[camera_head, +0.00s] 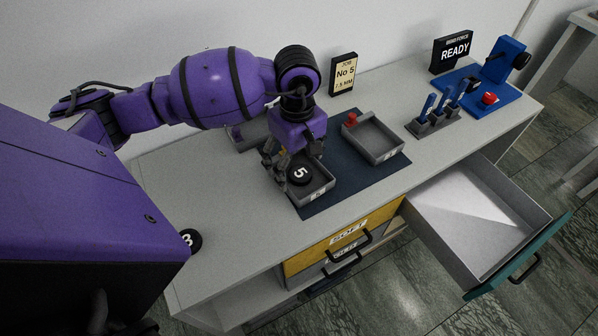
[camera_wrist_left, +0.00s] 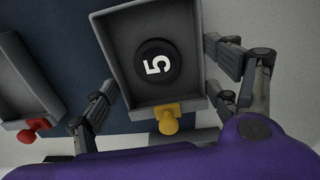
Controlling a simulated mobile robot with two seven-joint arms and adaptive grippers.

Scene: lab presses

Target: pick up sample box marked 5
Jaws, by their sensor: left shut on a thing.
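The sample box (camera_head: 317,190) is an open grey tray with a black disc marked 5 (camera_head: 301,173) in it. It lies over the left end of the dark blue mat (camera_head: 345,186); I cannot tell whether it is raised. In the left wrist view the box (camera_wrist_left: 193,48) shows from above with the disc (camera_wrist_left: 157,62) and a yellow knob (camera_wrist_left: 168,121) on its near side. My left gripper (camera_head: 290,172) reaches down over it, shut on its side walls, with one finger on each side (camera_wrist_left: 168,90). My right gripper is not in view.
A second grey tray (camera_head: 374,143) with a red knob stands to the right on the mat. A rack with blue-handled tools (camera_head: 434,122) and a blue press (camera_head: 500,65) are farther right. An open drawer (camera_head: 478,215) juts from the front. A "No 5" sign (camera_head: 343,74) stands behind.

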